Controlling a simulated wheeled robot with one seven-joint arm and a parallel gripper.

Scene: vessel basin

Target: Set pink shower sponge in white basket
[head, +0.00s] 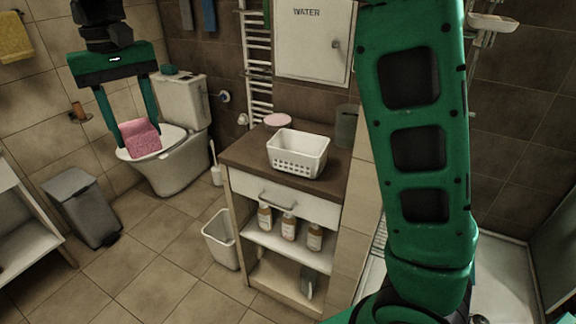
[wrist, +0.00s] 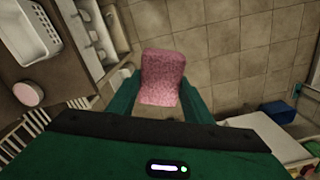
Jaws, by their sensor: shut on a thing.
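The pink shower sponge (head: 140,138) is held between the two green fingers of my gripper (head: 132,130), up in the air at the left, in front of the toilet in the head view. In the wrist view the sponge (wrist: 161,78) sits between the fingertips with the floor below it. The white basket (head: 297,153) stands upright on the brown top of the cabinet, right of the gripper and apart from it. It looks empty in the head view. Part of the basket (wrist: 34,32) also shows at the upper left of the wrist view.
A pink round object (head: 277,119) lies behind the basket on the cabinet top (head: 240,152). A dark cup (head: 347,126) stands at its back right. Bottles (head: 289,226) fill a shelf below. The toilet (head: 170,160), a grey bin (head: 82,207) and a white bin (head: 221,240) stand nearby.

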